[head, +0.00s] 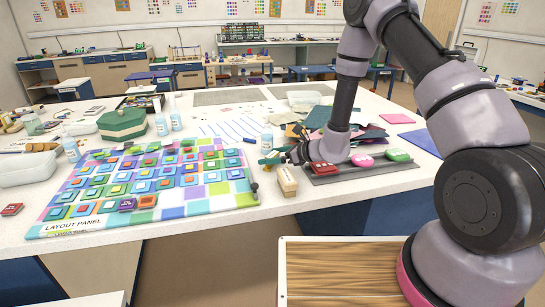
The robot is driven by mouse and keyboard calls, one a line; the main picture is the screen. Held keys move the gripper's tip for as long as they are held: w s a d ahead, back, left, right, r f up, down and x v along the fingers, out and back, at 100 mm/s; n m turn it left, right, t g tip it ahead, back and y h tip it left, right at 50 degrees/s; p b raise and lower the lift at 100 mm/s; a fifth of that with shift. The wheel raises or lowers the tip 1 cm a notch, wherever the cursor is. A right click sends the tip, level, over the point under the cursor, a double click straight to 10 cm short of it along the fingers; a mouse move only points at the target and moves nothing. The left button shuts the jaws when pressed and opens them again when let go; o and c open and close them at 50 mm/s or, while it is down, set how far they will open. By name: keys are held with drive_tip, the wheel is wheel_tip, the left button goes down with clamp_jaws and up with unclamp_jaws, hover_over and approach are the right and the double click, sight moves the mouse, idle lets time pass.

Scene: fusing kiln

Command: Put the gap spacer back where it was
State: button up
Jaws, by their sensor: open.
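No piece in the head view is clearly marked as the gap spacer. A pale wooden block (287,181) stands at the right edge of the layout panel (222,202). A grey strip (385,169) right of it carries a red piece (323,171), a pink piece (363,160) and a green piece (397,155). My gripper (284,157) is low over the table, just behind the wooden block and left of the red piece. It looks open. Its fingertips are small and partly lost among dark scraps, so contact with anything cannot be told.
The panel holds rows of coloured tiles, with purple and orange pieces near its front. A green box (122,124), several bottles and a clear tray (28,169) stand behind and left. Dark sheets lie behind the strip. A wooden-topped surface (345,272) is in front.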

drive_tip(key=v, duration=1.2)
drive_tip(key=shift+r, duration=0.1)
drive_tip(key=s+r+n+g, duration=0.3)
drive_tip(key=s+r+n, duration=0.15)
drive_tip(key=r, duration=0.55)
drive_tip(key=s+r+n+g, duration=0.2)
drive_tip(key=s+r+n, duration=0.3)
drive_tip(key=r, duration=0.4)
drive_tip(key=s+d+r+n+t+h, duration=0.2)
drive_tip(key=s+d+r+n+h, duration=0.3)
drive_tip(key=s+d+r, duration=0.1)
drive_tip(key=s+d+r+n+t+h, duration=0.3)
drive_tip(key=d+r, duration=0.5)
drive_tip(key=d, duration=0.3)
drive_tip(key=s+n+h, duration=0.1)
drive_tip(key=s+n, duration=0.1)
drive_tip(key=s, duration=0.1)
drive_tip(key=shift+d+r+t+h, duration=0.2)
drive_tip(key=shift+r+t+h, duration=0.1)
drive_tip(key=shift+r+h, duration=0.1)
